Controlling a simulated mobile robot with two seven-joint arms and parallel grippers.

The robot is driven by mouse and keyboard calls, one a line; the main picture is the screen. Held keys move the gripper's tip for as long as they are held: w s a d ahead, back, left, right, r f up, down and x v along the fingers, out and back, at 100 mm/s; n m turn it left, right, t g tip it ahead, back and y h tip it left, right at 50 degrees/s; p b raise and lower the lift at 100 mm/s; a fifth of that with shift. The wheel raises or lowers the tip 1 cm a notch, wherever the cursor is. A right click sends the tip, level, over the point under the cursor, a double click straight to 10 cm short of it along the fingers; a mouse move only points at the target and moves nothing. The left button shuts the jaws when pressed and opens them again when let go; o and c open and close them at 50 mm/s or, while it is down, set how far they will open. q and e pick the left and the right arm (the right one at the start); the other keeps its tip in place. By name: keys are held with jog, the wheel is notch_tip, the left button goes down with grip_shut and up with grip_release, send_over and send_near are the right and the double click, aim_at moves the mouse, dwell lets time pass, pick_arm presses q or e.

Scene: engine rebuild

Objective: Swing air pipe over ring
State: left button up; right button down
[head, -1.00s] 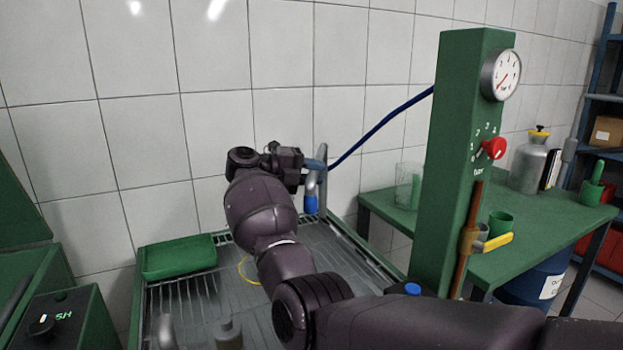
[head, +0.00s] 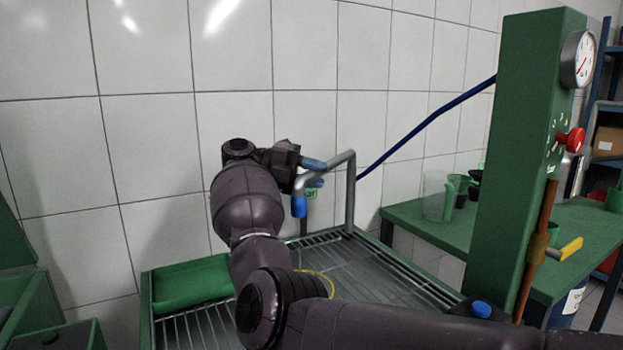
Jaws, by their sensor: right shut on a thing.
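The air pipe (head: 350,190) is a grey bent tube that rises upright at the back right of the wash grid. Its top arm runs left and bends down to a blue tip (head: 299,207). My right gripper (head: 313,165) is at the pipe's top arm and shut on it; my wrist partly hides the contact. A thin yellow ring (head: 325,278) lies on the grid, partly hidden by my right arm. The blue tip is above and left of the visible part of the ring. My left gripper is not in view.
A green tray (head: 190,284) sits at the grid's left. A green column (head: 525,130) with a gauge (head: 580,60), a red knob (head: 571,140) and a yellow-handled valve (head: 566,248) stands at the right. A blue hose (head: 430,120) runs from it behind the pipe. A green bench (head: 440,232) stands behind.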

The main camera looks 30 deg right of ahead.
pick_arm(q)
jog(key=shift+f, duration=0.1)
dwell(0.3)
pick_arm(e)
jog(key=c, duration=0.9)
grip_release()
jog(key=shift+w+a, duration=0.15)
jog(key=shift+w, duration=0.05)
jog(key=shift+c, duration=0.2)
